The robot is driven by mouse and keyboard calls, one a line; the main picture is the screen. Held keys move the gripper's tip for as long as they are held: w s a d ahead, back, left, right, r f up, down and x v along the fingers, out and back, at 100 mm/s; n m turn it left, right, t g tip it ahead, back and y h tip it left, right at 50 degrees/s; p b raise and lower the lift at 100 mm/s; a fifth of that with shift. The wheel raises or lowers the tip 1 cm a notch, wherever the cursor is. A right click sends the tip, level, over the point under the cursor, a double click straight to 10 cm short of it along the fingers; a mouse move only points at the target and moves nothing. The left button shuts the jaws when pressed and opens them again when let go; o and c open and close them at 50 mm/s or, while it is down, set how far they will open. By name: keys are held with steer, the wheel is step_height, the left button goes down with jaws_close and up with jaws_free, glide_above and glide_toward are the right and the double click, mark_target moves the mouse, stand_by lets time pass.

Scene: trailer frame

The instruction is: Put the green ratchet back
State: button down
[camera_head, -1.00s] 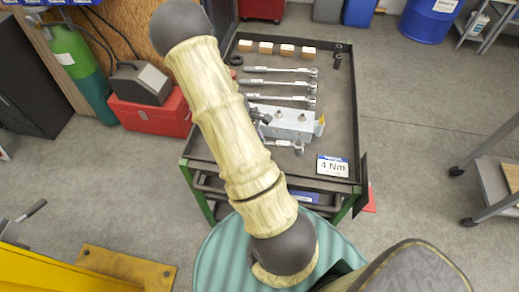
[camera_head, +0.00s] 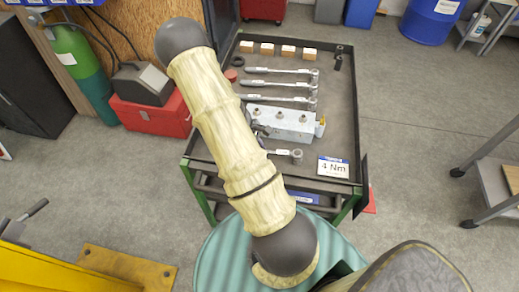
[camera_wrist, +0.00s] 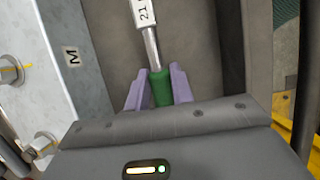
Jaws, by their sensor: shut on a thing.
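My gripper (camera_wrist: 159,90) is shut on the green handle (camera_wrist: 160,87) of a ratchet in the wrist view. The ratchet's metal shaft (camera_wrist: 151,47) and a white label reading "21" point away from the jaws. In the head view the ratchet's head (camera_head: 296,156) shows over the tray's front part, just in front of a grey metal block (camera_head: 290,123). My arm hides the handle and most of the gripper there. I cannot tell whether the ratchet touches the tray (camera_head: 310,189).
Several ratchets (camera_head: 280,84) lie in rows behind the block. Several wooden blocks (camera_head: 267,48) line the tray's back. A "4 Nm" sign (camera_head: 333,167) stands at the front right. The block, marked "M", is left of the gripper in the wrist view (camera_wrist: 85,75).

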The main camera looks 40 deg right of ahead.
steer(key=c, duration=1.2)
jaws_free()
steer(key=shift+f, duration=0.1)
steer(key=v, duration=1.2)
steer(key=shift+b, duration=0.35)
